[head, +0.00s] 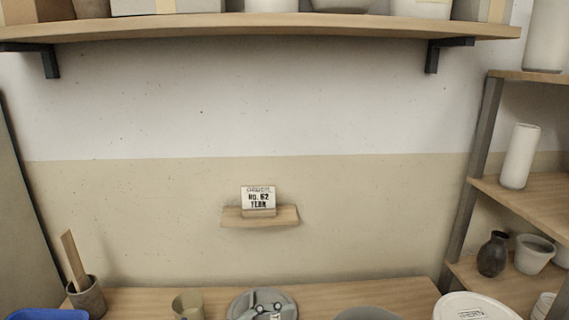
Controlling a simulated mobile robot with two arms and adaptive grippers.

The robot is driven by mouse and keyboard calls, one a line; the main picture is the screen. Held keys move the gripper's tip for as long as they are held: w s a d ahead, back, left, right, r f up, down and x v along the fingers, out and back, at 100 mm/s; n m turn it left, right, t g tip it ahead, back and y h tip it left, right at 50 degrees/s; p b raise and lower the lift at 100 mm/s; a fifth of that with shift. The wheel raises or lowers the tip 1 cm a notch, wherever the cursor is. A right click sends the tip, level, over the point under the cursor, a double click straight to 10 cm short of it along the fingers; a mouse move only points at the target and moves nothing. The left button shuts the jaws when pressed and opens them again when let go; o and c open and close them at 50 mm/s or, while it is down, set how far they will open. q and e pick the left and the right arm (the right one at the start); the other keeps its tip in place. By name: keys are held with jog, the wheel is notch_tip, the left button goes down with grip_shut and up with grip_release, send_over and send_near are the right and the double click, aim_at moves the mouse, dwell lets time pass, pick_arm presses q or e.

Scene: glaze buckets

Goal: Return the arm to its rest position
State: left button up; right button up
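Neither of my arms nor my grippers shows in the head view, so their pose and what they hold are hidden. A round grey object (240,299) with small dark and white parts on top sits at the bottom middle, cut by the frame edge. A white round lid or bucket top (450,308) with a label is at the bottom right. A grey rounded rim (366,314) shows between them. A blue object (45,314) is cut off at the bottom left.
A wooden wall shelf (250,27) with pots and boxes spans the top. A cup with a wooden stick (87,296) and a beige cup (188,304) stand on the bench (330,294). Shelving (520,285) with vessels stands right.

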pick_arm(q)
jog(key=w+a+r+n+t+y, duration=0.4)
jog(key=a+r+n+t, duration=0.55)
jog(key=n+t, duration=0.35)
jog(key=s+a+f+n+g+y, duration=0.35)
jog(key=a+f+n+y, duration=0.55)
jog(key=a+f+y, duration=0.45)
jog(key=s+d+f+m+g+h, duration=0.1)
jog(key=s+d+f+g, duration=0.1)
jog(key=s+f+g, duration=0.7)
jog(key=s+d+f+g+h, duration=0.1)
jog(key=s+f+g, duration=0.2)
jog(key=s+f, duration=0.95)
jog(key=f, duration=0.9)
jog(key=s+f, duration=0.2)
jog(key=f, duration=0.9)
jog(key=s+a+f+m+g, duration=0.1)
jog(key=s+a+f+g, duration=0.1)
jog(key=s+f, duration=1.5)
jog(key=shift+s+a+f, duration=0.35)
jog(key=shift+a+f, duration=0.05)
jog(key=shift+a, duration=0.05)
